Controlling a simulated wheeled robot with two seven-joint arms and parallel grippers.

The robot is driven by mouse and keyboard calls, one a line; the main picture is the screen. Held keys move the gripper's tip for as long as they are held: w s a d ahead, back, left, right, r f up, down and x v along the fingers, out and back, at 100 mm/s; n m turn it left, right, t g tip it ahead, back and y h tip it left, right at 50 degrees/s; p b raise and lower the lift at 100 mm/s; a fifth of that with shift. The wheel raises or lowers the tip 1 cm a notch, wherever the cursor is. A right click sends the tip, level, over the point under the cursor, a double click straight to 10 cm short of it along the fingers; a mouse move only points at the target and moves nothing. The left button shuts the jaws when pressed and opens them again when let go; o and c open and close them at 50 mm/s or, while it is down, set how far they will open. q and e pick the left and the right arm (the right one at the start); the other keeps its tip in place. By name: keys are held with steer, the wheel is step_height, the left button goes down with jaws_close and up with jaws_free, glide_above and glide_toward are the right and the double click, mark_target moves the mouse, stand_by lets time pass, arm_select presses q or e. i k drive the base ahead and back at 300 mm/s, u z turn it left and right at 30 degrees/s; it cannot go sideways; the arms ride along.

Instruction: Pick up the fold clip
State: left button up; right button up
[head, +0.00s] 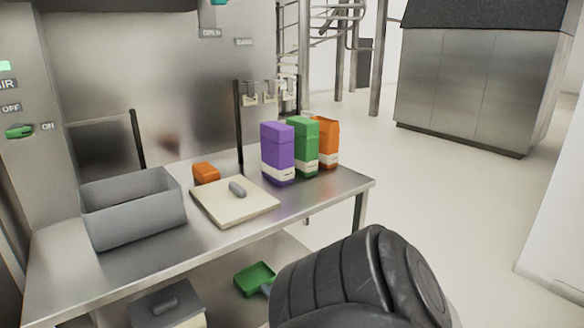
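I cannot tell for sure which thing is the fold clip. A small grey rounded piece (237,189) lies on, or is fixed to, a cream board (212,208) on the steel table. A small orange block-like item (206,173) sits just behind the board. Small pale clip-like pieces (250,99) hang from a rack at the table's back edge. Neither of my grippers is in view. A thick black ribbed part, likely my own arm, fills the lower right and hides part of the floor and table front.
The steel table (66,284) carries a grey open bin (135,225) at left and purple (278,152), green (304,146) and orange (326,143) packages at right. A green scoop-like tool (256,277) lies on the lower shelf. The floor at right is clear.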

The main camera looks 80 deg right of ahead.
mark_target(203, 173)
steer(key=z, duration=2.5)
